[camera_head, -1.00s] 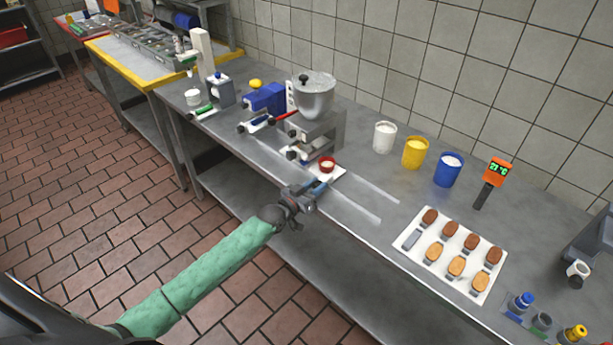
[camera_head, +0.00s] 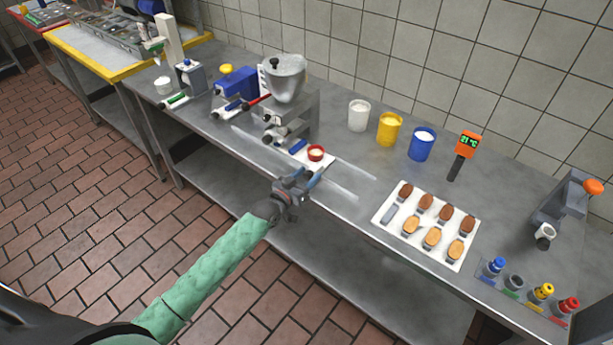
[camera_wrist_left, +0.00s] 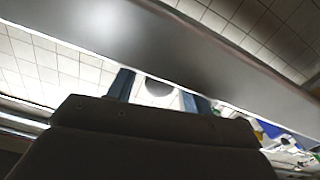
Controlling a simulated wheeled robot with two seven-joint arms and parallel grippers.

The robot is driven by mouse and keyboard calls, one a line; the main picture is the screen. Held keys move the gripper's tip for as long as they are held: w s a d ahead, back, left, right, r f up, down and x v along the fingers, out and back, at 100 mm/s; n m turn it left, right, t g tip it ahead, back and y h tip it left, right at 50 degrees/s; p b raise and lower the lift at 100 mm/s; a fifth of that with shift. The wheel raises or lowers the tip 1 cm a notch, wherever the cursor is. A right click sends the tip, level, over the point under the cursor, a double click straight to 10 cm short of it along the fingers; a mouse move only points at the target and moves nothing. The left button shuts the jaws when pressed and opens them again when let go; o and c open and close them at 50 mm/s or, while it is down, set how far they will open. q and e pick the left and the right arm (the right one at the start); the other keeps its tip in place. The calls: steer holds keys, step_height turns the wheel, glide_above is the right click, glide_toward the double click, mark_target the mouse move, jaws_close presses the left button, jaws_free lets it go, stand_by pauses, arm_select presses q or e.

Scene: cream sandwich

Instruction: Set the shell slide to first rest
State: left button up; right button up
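My left gripper (camera_head: 300,179) is at the front edge of the steel counter, just in front of a small white slide plate. Its two blue fingers stand apart. In the left wrist view, the gap (camera_wrist_left: 160,92) between them shows a white surface with a dark round spot. The white slide plate (camera_head: 327,161) carries a red-rimmed cup (camera_head: 316,153) with pale content and a blue piece (camera_head: 297,146). It sits on pale rails (camera_head: 345,178) in front of the mixer-like machine (camera_head: 287,85). Whether the fingers touch the plate is unclear. My right gripper is not in view.
White, yellow and blue tubs (camera_head: 389,130) stand behind. An orange 21 °C display (camera_head: 467,143) is to their right. A white tray (camera_head: 384,217) of several brown and golden pieces lies to the right. Several coloured-top bottles (camera_head: 541,292) stand at front right.

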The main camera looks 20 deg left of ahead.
arm_select(q)
steer(key=shift+s+a+f, duration=0.1)
steer(key=shift+s+a, duration=0.05)
steer(key=shift+s, duration=0.1)
steer(key=b+v, duration=0.3)
steer(key=v, duration=0.4)
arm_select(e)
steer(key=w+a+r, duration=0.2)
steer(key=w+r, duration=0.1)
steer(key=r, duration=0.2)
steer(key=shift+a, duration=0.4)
arm_select(q)
steer(key=shift+s, duration=0.15)
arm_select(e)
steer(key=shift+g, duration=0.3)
